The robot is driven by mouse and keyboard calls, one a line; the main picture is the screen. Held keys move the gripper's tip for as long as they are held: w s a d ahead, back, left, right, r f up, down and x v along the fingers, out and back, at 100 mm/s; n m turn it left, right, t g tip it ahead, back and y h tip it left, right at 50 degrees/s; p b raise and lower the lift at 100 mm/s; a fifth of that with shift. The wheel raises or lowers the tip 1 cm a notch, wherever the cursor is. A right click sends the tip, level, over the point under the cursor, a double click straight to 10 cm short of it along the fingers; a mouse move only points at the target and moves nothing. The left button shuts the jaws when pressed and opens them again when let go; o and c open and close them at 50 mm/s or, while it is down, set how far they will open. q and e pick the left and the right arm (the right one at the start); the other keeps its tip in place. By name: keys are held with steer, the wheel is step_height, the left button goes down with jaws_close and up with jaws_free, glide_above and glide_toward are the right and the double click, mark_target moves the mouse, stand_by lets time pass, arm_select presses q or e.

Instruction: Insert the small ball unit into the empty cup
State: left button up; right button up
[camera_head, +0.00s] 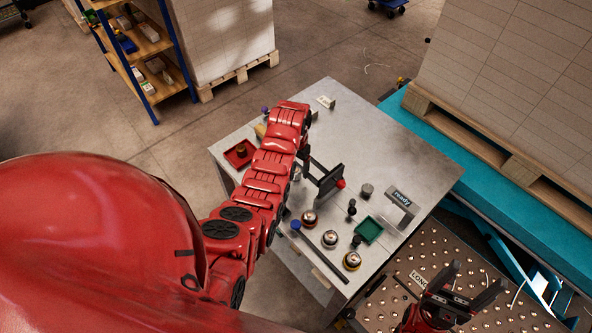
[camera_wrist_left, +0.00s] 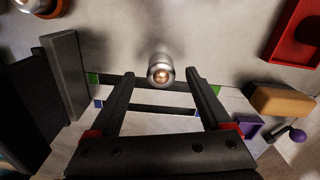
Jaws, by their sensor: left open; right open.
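A small silver cylinder with a copper-coloured ball on top, the small ball unit (camera_wrist_left: 160,70), stands on the grey table in the left wrist view. My left gripper (camera_wrist_left: 160,78) is open, its black fingers on either side of the unit near their tips, with visible gaps. In the head view my red left arm partly covers this spot. I cannot tell which cup is empty.

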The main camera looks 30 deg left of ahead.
arm_select(q)
steer(key=shift+w+f, duration=0.1)
steer(key=shift+f, duration=0.85)
steer(key=shift+c, duration=0.3)
jaws_close()
